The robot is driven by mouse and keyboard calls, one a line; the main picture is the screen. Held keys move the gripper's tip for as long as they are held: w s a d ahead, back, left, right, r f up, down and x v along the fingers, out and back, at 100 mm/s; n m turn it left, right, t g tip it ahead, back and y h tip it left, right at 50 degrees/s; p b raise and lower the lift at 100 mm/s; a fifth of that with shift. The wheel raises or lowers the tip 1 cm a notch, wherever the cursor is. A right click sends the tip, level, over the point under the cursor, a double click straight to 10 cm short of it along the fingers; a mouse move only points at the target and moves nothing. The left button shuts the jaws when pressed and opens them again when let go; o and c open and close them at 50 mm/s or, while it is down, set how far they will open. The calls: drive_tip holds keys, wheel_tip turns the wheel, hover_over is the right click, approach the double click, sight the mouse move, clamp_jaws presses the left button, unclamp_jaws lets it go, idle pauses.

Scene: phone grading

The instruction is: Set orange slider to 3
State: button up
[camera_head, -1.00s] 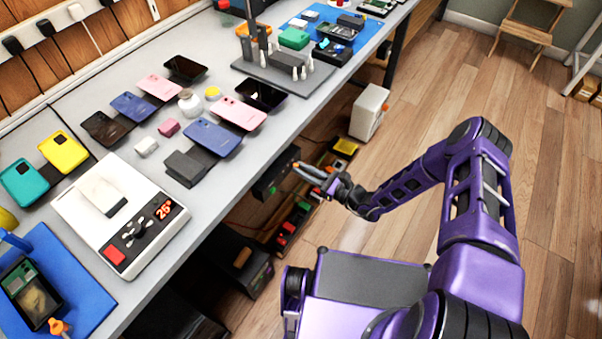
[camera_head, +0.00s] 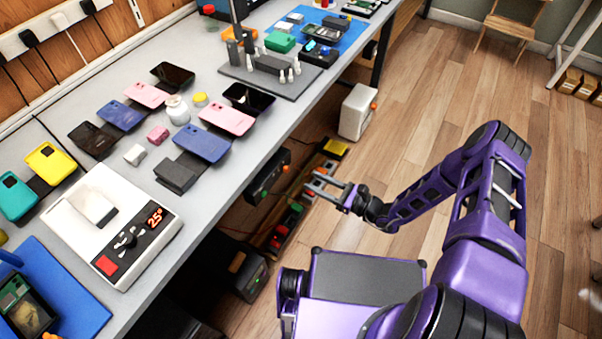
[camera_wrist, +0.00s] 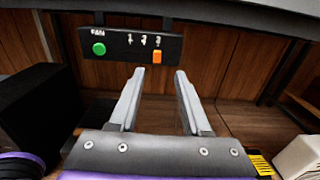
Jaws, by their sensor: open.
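The orange slider (camera_wrist: 157,56) sits on a black control panel (camera_wrist: 115,45) under the bench's front edge. In the wrist view it stands just below the printed 3, at the right end of the row 1, 2, 3. A green round button lies under the word FAN at the panel's left. The panel also shows in the head view (camera_head: 268,177), seen at an angle. My gripper (camera_wrist: 159,72) is open and empty. Its fingertips point toward the panel, below the slider in the wrist view. In the head view my gripper (camera_head: 311,181) is apart from the panel, to its right.
The grey workbench (camera_head: 215,185) overhangs the panel and holds several phones and a white scale (camera_head: 115,225). Below are a black box (camera_head: 240,268), several small bins and a white box (camera_head: 358,110). The wooden floor on the right is mostly clear.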

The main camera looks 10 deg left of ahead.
drive_tip(key=v, duration=0.9)
drive_tip(key=shift+d, duration=0.3)
